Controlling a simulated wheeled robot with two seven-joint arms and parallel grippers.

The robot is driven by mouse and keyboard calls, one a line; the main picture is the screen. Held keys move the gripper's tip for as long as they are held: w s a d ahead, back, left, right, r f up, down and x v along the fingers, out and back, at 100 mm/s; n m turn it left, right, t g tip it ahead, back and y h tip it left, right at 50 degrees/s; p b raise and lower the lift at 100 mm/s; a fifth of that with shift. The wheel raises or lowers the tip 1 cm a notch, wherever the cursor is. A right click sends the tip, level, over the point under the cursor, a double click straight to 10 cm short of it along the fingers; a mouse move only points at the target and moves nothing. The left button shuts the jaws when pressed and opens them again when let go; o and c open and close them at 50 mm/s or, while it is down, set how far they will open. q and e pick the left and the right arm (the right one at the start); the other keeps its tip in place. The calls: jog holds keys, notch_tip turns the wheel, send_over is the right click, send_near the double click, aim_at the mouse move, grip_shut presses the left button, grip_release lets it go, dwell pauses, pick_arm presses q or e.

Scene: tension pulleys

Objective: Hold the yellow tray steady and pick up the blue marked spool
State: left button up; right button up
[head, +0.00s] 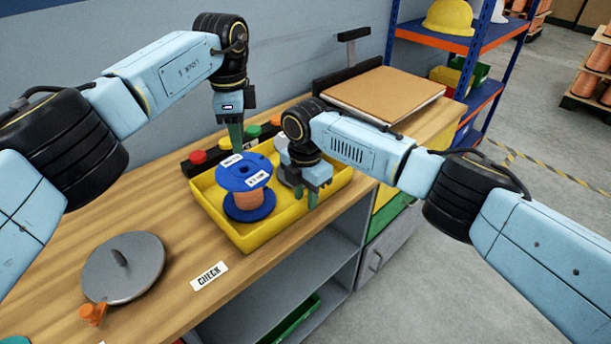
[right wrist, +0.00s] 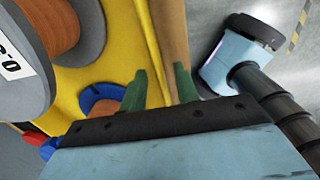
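The yellow tray (head: 250,240) sits on the wooden workbench. The blue spool (head: 238,176), with orange winding and white labels, stands upright in it. A grey spool (head: 283,146) stands behind, partly hidden by my right gripper; its flange and label show large in the right wrist view (right wrist: 18,85). My left gripper (head: 235,148) points down at the far side of the blue spool's top; its finger gap is unclear. My right gripper (head: 313,198) is at the tray's right wall. In the right wrist view its fingers (right wrist: 160,88) are apart, with the tray rim (right wrist: 149,35) between them.
A grey disc with a handle (head: 122,266) and a small orange piece (head: 92,313) lie at the left front. A CHECK label (head: 209,276) lies before the tray. Coloured buttons (head: 198,157) stand behind it. A brown board (head: 383,94) lies at the back right.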

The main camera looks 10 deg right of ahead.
jog(key=shift+f, duration=1.4)
grip_shut()
dwell(0.4)
